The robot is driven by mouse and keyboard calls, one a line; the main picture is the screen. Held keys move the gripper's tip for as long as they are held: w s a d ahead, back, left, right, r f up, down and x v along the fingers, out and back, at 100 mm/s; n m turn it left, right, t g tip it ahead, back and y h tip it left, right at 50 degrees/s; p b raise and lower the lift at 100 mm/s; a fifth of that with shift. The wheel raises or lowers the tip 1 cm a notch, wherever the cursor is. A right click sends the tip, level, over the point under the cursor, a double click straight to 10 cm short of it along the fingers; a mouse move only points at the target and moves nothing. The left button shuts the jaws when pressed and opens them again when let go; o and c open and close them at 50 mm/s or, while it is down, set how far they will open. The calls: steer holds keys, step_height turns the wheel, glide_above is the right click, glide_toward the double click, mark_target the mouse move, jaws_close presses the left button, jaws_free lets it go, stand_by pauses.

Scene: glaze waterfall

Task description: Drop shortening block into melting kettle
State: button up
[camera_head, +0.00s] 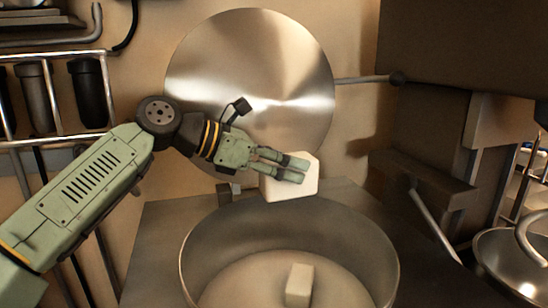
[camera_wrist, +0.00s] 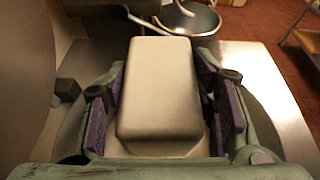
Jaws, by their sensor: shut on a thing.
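My gripper (camera_head: 296,170) is shut on a white shortening block (camera_head: 305,186), held above the back rim of the melting kettle (camera_head: 388,262). In the wrist view the block (camera_wrist: 160,88) sits between the purple finger pads of my gripper (camera_wrist: 163,110). The kettle is a wide round metal pot, open at the top. Another pale block (camera_head: 299,284) is in the kettle, near its middle. The kettle's lower front is cut off by the picture edge.
A large round metal lid (camera_head: 250,60) stands raised behind the kettle. A lever (camera_head: 432,222) and a dark bracket are at the right. A metal bowl (camera_head: 515,262) with a hook-like tool is at the far right. Dark cylinders hang in a rack (camera_head: 88,92) at the left.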

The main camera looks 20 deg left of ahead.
step_height(320, 180, down, 6)
steer(key=b, duration=0.3)
steer(key=shift+r+b, duration=0.1)
steer(key=shift+b, duration=0.25)
steer(key=o, duration=1.7)
steer(key=shift+c, duration=0.2)
steer(key=v, duration=0.7)
steer(key=shift+a, duration=0.2)
steer(key=shift+s, duration=0.2)
